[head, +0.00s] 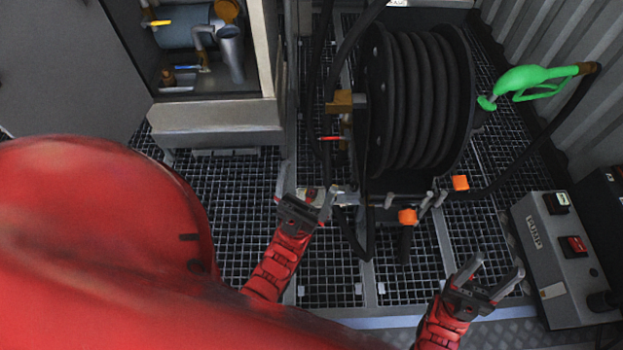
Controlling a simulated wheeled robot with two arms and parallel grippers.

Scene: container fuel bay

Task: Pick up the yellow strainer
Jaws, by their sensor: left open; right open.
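I cannot clearly identify a yellow strainer. A rounded yellow-orange part (228,11) shows at the top of the open cabinet, beside a blue-grey cylinder (186,27), and could be it. My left gripper (306,191) is open over the grating, in front of the cabinet and left of the hose reel. A small pale fitting shows between or behind its fingers; I cannot tell whether it touches them. My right gripper (496,268) is open and empty at the lower right, left of the pump box. Both grippers are well apart from the cabinet part.
A large black hose reel (420,100) stands in the middle, with a green nozzle (530,82) to its right. The cabinet (215,118) is open at upper left, its grey door (70,70) swung left. A grey pump box (566,250) stands at right. Grating lies clear below the cabinet.

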